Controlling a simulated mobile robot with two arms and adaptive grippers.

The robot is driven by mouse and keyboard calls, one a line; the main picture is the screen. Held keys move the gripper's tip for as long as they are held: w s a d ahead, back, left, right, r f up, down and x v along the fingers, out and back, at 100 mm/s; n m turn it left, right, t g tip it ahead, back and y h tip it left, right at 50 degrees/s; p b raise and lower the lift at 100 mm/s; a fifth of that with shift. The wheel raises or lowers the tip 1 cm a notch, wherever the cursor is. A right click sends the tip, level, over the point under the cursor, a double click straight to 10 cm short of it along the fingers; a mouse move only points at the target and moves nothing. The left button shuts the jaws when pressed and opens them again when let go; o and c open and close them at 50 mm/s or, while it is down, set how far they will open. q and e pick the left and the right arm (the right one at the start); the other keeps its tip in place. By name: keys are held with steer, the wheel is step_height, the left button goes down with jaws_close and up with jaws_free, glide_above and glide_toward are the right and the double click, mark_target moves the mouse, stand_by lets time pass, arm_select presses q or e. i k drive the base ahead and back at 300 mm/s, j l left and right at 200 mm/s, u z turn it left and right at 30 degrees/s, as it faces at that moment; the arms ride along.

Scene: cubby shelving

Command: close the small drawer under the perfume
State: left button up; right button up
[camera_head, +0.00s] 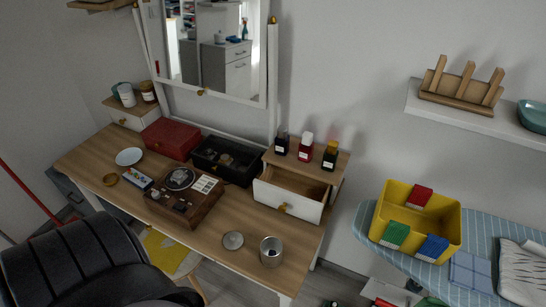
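The small drawer (287,201) has a white front and a gold knob. It is pulled out toward the front of the wooden dressing table, and its empty-looking wooden inside shows. Its small cabinet has a wooden top (300,160). On that top stand the perfume bottles: a dark one (282,144), a red one with a white cap (306,147) and a dark one with an amber cap (330,155). Neither of my grippers is in view.
The table (208,239) holds a silver cup (271,252) and a round tin (233,240) before the drawer. A black box (226,160) stands left of it. A dark chair (80,265) is at front left, an ironing board (370,220) with a yellow crate (448,238) at right.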

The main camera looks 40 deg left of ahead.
mark_target(302, 197)
steer(key=u, duration=1.15)
steer(key=k+j+u, duration=0.1)
steer(key=j, duration=0.4)
steer(key=k+j, duration=0.15)
steer(key=j, duration=0.3)
steer(key=k+j+u, duration=0.15)
steer(key=j, duration=0.35)
steer(key=j+u, duration=0.1)
steer(key=j, duration=0.4)
steer(key=i+l, duration=0.15)
steer(key=l, duration=0.15)
steer(key=i+l, duration=0.15)
steer(key=l, duration=0.15)
